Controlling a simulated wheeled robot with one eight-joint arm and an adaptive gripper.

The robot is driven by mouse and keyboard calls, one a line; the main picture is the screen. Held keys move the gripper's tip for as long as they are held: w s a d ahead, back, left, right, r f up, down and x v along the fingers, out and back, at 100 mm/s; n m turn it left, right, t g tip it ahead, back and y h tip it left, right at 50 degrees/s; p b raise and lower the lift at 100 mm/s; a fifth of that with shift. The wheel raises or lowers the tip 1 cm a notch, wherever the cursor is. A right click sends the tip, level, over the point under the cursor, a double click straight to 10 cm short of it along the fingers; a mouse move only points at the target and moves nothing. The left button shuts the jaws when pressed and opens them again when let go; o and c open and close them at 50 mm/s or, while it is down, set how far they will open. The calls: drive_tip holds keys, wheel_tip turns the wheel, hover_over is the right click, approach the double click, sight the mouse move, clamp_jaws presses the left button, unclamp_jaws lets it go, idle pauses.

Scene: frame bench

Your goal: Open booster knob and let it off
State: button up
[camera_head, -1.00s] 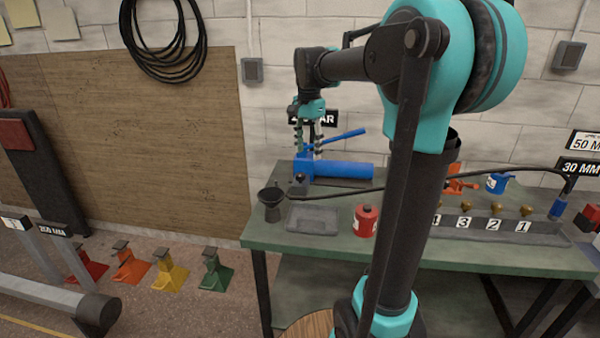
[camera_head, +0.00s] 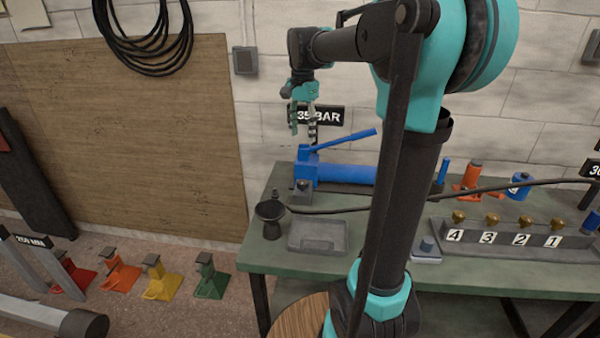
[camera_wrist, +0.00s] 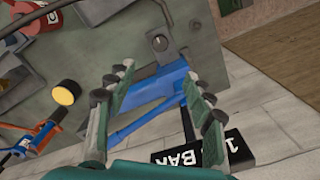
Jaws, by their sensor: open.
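No label reading "booster" is legible. A small grey box with a dark round knob (camera_head: 303,186) stands at the left end of the blue hand pump (camera_head: 345,173). The knob (camera_wrist: 160,42) also shows in the wrist view, beyond my fingertips. Several brass knobs (camera_head: 492,220) line a block numbered 4 to 1. My gripper (camera_head: 303,128) is open and empty, pointing down above the pump's left end. In the wrist view my gripper (camera_wrist: 157,80) has its fingers spread, with the blue pump handle between and behind them.
A BAR sign (camera_head: 322,115) is behind my gripper. A black funnel cup (camera_head: 271,218) and a grey tray (camera_head: 318,235) stand on the green bench (camera_head: 262,254). A black hose (camera_head: 470,193) crosses the bench. Coloured jack stands (camera_head: 155,279) are on the floor.

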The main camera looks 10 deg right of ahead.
sight(302, 182)
wheel_tip(302, 182, down, 17)
drive_tip(key=shift+f, duration=0.2)
idle(0.4)
drive_tip(key=shift+c, duration=0.3)
drive_tip(key=c, duration=1.1)
